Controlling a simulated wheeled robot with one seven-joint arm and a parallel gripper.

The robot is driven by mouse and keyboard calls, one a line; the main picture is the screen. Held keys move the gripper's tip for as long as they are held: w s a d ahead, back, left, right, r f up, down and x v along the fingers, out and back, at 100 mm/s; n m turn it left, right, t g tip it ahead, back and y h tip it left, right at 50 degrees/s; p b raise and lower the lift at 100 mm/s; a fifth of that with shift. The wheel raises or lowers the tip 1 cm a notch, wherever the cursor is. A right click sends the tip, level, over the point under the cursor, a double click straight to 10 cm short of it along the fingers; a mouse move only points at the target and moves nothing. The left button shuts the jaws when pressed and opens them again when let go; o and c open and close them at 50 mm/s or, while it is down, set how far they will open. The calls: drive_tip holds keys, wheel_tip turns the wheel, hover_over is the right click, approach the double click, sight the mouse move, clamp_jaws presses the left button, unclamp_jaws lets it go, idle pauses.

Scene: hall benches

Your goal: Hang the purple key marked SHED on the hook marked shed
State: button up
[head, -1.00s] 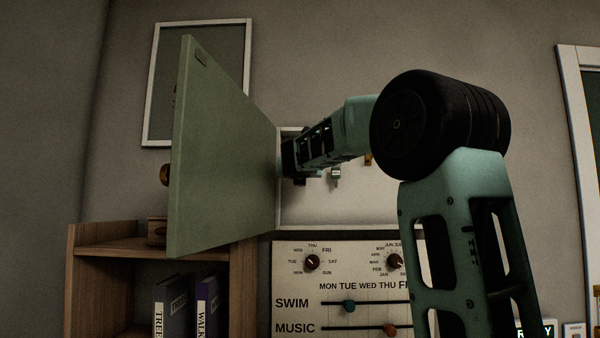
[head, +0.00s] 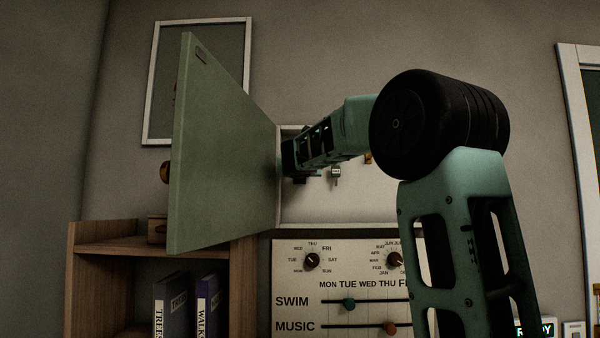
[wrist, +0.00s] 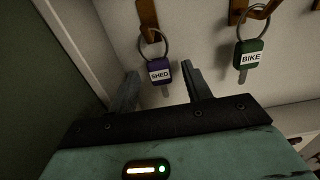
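The purple key marked SHED (wrist: 160,71) hangs by its metal ring from a brown hook (wrist: 148,18) in the wrist view; the ring appears to be around the hook's lower end. My gripper (wrist: 161,72) is open, with one finger to each side of the purple tag and a visible gap on both sides. No label for the hook shows. In the head view my arm reaches into the wall cabinet (head: 350,207), and the gripper and purple key cannot be made out clearly there.
A green key marked BIKE (wrist: 252,55) hangs on a neighbouring hook (wrist: 240,12) to the right. The open green cabinet door (head: 225,150) stands close on the left. Below are a board with dials and sliders (head: 300,285) and a wooden shelf (head: 245,290) with books.

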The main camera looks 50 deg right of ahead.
drive_tip(key=shift+a, duration=0.1)
drive_tip(key=b+v, duration=0.8)
drive_tip(key=v, duration=0.9)
drive_tip(key=shift+s+b, duration=0.2)
drive_tip(key=shift+b, duration=0.2)
